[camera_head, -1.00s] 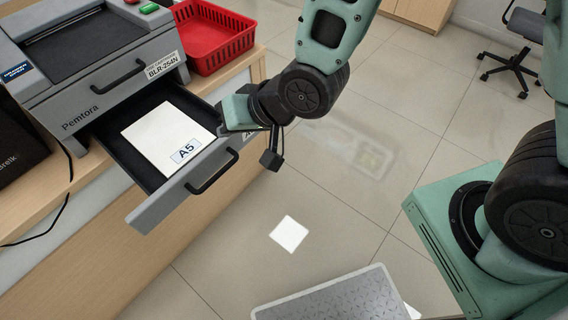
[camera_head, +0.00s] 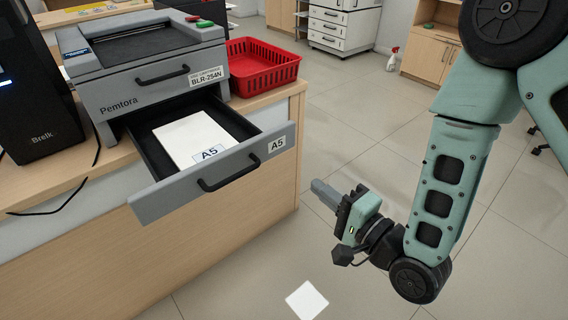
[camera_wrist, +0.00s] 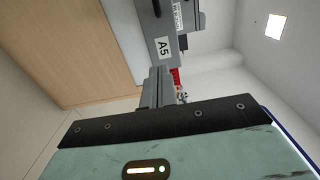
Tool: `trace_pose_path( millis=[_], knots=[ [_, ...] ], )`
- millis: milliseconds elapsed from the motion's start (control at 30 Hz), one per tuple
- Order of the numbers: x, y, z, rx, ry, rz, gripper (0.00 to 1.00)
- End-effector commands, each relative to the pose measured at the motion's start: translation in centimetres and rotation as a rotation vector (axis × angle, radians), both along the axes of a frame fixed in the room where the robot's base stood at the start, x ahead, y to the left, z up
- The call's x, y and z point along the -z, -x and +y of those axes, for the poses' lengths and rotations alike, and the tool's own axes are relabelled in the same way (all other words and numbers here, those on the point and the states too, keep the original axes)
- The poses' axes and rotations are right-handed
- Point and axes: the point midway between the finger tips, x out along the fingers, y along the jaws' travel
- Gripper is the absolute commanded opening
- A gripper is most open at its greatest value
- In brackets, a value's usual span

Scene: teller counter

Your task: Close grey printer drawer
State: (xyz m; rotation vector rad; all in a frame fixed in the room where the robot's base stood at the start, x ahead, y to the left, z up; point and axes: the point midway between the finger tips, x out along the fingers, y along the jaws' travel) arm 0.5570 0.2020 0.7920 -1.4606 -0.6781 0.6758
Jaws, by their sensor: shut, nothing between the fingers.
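The grey printer (camera_head: 150,62) stands on the wooden counter in the head view. Its lower drawer (camera_head: 158,199) is pulled well out over the counter's front edge. The drawer has a black handle (camera_head: 230,171), a white A5 label, and a white sheet marked A5 (camera_head: 193,139) lying inside. My gripper (camera_head: 318,188) is shut and empty, to the right of the drawer front and lower in the picture, apart from it. In the wrist view the fingers (camera_wrist: 158,88) point toward the drawer front with its A5 label (camera_wrist: 163,47); part of the drawer is out of frame.
A red basket (camera_head: 262,66) stands right of the printer. A black computer case (camera_head: 35,88) with a cable is at left. The counter's wooden front (camera_head: 245,225) lies below the drawer. Open tiled floor is to the right, with cabinets at the back.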

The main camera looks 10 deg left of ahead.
Motion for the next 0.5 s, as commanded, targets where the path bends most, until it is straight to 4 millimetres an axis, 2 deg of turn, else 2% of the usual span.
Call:
trace_pose_path(
  millis=[33,500],
  knots=[
    [0.6,-0.2,0.2,0.0,0.0,-0.004,0.0],
    [0.6,-1.1,1.2,0.0,0.001,-0.006,0.0]
  ],
)
